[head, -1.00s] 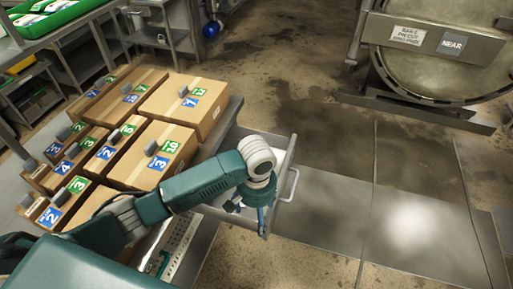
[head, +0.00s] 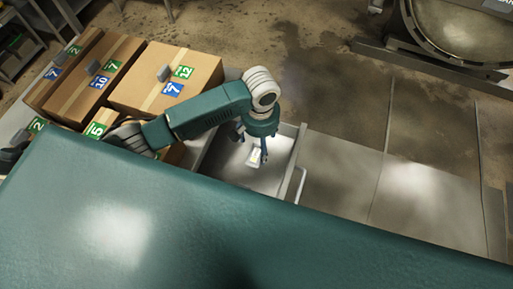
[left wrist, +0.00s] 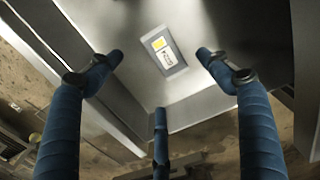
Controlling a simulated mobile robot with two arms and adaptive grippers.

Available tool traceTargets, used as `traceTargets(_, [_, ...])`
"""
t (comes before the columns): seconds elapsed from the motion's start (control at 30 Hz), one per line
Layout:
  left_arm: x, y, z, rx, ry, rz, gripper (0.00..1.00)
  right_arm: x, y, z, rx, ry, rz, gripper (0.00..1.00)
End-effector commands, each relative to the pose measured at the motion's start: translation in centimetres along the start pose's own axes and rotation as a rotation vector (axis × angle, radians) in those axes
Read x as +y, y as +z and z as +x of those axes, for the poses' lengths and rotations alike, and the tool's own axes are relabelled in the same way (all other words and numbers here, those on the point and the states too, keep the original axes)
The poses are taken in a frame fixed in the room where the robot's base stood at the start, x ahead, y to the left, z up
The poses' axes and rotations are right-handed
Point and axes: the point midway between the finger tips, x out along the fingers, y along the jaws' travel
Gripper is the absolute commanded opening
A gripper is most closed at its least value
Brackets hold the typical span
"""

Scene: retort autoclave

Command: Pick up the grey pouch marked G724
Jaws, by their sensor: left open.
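A small grey pouch with a yellow square and a white label (left wrist: 166,52) lies flat on the metal floor of an open drawer in the left wrist view. The label's marking is too small to read surely. The pouch (head: 254,157) also shows in the head view, partly behind the fingers. My left gripper (head: 252,149) points down over the drawer (head: 285,157). Its blue fingers (left wrist: 160,74) are spread wide, with nothing between their tips; the pouch lies beyond them, apart from them. My right gripper is not in view.
Cardboard boxes with numbered blue and green labels (head: 168,78) stand left of the drawer. The drawer walls rise close around my left gripper, and a handle (head: 300,184) is on its right side. Open floor (head: 345,120) lies to the right, with a round metal vessel (head: 455,30) beyond.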

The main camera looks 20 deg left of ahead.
Motion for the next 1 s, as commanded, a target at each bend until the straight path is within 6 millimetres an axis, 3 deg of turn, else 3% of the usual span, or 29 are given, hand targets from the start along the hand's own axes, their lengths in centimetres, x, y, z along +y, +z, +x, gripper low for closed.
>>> traceTargets(0.23, [0.0,0.0,2.6,-0.001,0.0,0.001,0.78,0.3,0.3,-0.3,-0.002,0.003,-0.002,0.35])
traceTargets(0.5, [-0.1,0.3,6.1,-0.003,-0.002,0.0,0.78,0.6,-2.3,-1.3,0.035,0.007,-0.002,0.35])
traceTargets(0.6, [-0.1,0.3,7.3,-0.002,0.0,0.001,0.78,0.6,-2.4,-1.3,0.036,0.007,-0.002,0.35])
traceTargets(0.9, [-0.1,0.3,7.9,0.0,0.0,0.002,0.78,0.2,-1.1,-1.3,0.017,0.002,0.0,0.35])
traceTargets(1.0, [-0.1,0.3,7.9,0.0,0.0,0.002,0.58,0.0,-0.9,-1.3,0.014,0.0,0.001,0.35])
